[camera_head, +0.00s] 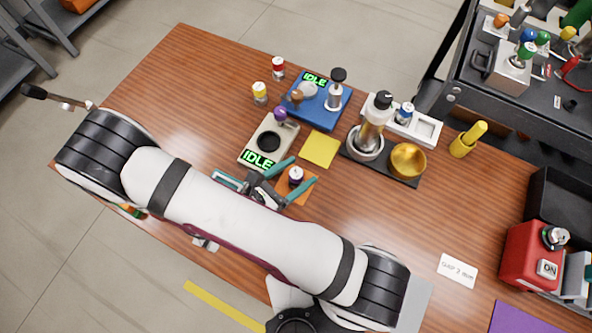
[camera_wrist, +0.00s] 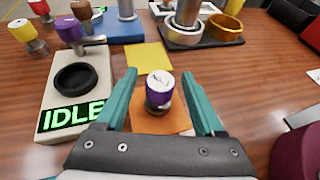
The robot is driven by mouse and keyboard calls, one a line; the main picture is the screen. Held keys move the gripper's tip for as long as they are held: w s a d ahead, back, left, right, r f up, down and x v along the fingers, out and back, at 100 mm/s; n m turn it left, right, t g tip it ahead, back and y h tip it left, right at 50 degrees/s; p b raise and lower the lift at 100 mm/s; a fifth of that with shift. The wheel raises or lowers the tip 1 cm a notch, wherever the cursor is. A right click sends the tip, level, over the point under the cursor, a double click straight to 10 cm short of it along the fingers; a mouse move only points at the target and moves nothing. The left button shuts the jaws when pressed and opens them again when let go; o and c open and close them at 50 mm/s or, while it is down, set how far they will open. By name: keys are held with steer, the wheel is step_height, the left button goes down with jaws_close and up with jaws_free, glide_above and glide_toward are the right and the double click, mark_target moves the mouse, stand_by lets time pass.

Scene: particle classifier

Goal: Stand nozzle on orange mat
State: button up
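A small round piece with a white top and purple side (camera_wrist: 159,88) stands upright on the orange mat (camera_wrist: 148,124); I cannot tell for sure that it is the nozzle. In the head view the piece (camera_head: 296,175) is on the orange mat (camera_head: 287,188), just past my wrist. My gripper (camera_head: 302,171) is open, with its teal fingers on either side of the piece. In the wrist view the gripper (camera_wrist: 159,76) shows gaps between both fingers and the piece. The fingers' contact with the table cannot be judged.
Left of the mat is a pale device (camera_head: 248,146) reading IDLE, with a purple knob. Behind are a yellow mat (camera_head: 320,149), a blue device (camera_head: 312,112) and a dark tray (camera_head: 402,180) with metal cups.

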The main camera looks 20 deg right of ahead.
steer(key=shift+r, duration=0.1)
stand_by(0.3)
steer(key=v, duration=1.2)
steer(key=s+d+r+m+g+y, duration=0.3)
steer(key=r+m+y, duration=0.4)
steer(key=m, duration=0.7)
steer(key=s+d+r+m+g+y, duration=0.3)
steer(key=r+m+y, duration=0.3)
steer(key=m, duration=0.9)
steer(key=shift+s+d+r+y, duration=0.4)
steer(key=shift+s+d+r, duration=0.15)
steer(key=shift+s, duration=0.35)
